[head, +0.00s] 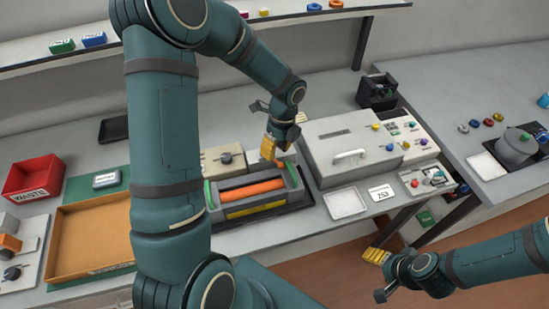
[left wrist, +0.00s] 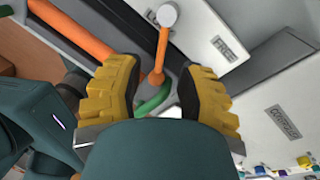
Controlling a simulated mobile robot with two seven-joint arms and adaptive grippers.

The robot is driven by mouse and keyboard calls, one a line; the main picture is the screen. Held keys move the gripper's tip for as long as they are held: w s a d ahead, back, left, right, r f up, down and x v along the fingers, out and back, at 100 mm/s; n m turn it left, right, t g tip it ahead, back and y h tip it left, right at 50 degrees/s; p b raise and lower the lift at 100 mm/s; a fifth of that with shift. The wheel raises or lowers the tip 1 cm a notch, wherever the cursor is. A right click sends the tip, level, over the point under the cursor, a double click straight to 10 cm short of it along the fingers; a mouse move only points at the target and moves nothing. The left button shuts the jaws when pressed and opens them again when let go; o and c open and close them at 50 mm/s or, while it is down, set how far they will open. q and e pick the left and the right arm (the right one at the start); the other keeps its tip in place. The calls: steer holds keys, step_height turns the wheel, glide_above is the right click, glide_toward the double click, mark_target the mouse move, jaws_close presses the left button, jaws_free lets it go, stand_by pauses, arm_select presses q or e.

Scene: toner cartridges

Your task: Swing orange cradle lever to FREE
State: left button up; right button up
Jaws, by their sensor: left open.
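The cradle (head: 262,208) is a grey unit with an orange roller and green end pieces, on the bench in the middle of the head view. In the left wrist view the orange lever (left wrist: 162,48) has a pale round knob and stands between my yellow fingertips (left wrist: 158,74), with gaps on both sides. A label reading FREE (left wrist: 226,48) is to the right of the knob. In the head view my left gripper (head: 273,149) is open over the cradle's right rear end and hides most of the lever. My right gripper (head: 377,257) is at the lower right, away from the cradle; its opening is unclear.
A grey machine (head: 350,146) with a handle stands close to the right of the cradle. A white tray (head: 345,204) and a label card (head: 381,193) lie in front of it. A red WASTE bin (head: 34,176) and an orange-brown tray (head: 88,240) are at the left.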

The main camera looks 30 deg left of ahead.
arm_select(q)
steer(key=shift+s+f, duration=0.15)
steer(key=shift+f, duration=0.7)
steer(key=shift+s+f, duration=0.15)
steer(key=shift+f, duration=0.7)
jaws_close()
